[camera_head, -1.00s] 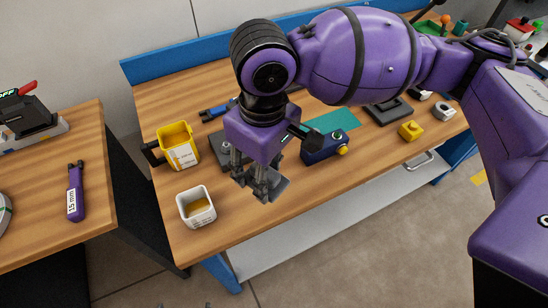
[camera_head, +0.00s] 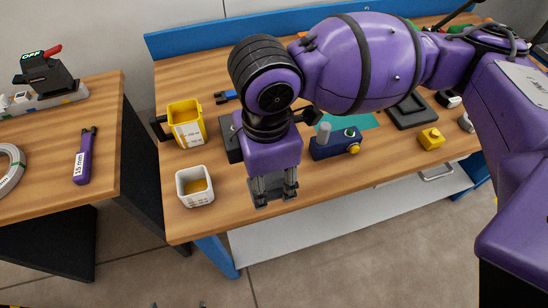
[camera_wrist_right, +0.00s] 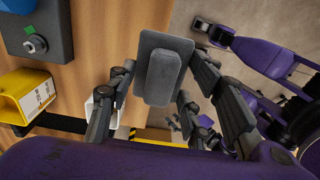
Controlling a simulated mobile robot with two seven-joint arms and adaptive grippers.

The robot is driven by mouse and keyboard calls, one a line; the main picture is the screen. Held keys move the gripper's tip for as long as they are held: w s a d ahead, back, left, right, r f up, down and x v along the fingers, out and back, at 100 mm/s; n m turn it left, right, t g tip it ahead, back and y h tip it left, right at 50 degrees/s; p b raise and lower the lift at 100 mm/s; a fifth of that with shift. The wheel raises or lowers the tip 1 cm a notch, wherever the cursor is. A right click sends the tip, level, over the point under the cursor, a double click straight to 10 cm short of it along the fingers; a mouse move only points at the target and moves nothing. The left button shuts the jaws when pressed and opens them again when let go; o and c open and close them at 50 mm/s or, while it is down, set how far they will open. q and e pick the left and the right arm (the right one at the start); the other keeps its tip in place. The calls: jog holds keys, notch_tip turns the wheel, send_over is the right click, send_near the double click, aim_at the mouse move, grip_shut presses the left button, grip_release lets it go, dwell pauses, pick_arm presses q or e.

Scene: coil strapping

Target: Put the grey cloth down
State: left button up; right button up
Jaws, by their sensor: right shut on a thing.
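My right gripper (camera_head: 274,192) is shut on the grey cloth (camera_head: 258,191), near the table's front edge. In the right wrist view the grey cloth (camera_wrist_right: 160,72) is a flat, rounded pad with a thicker raised middle, between the fingers. In the head view the fingers hide much of it, and I cannot tell whether it touches the table. Only what look like my left gripper's two tips (camera_head: 179,304) show at the bottom of the head view, apart, with nothing seen between them.
The wooden table (camera_head: 225,218) holds a white bin (camera_head: 195,187) and a yellow bin (camera_head: 186,124) to the gripper's left. A dark blue device (camera_head: 336,144) and a yellow block (camera_head: 431,138) are to its right. A purple tool (camera_head: 84,157) lies on the left table.

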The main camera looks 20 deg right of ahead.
jog(key=w+d+f, duration=0.1)
jog(key=w+f, duration=0.1)
jog(key=w+d+f, duration=0.2)
jog(key=w+d+f+b, duration=0.1)
jog(key=w+f, duration=0.1)
jog(key=shift+w+d+f, duration=0.15)
jog(key=shift+d+f, duration=0.05)
jog(key=shift+d, duration=0.05)
jog(key=shift+w+d+f, duration=0.3)
jog(key=shift+w+f, duration=0.15)
jog(key=shift+f, duration=0.2)
jog(key=shift+w+f+b, duration=0.15)
jog(key=shift+f+b, duration=0.2)
jog(key=shift+f, duration=1.2)
jog(key=shift+f, duration=0.15)
jog(key=o, duration=1.5)
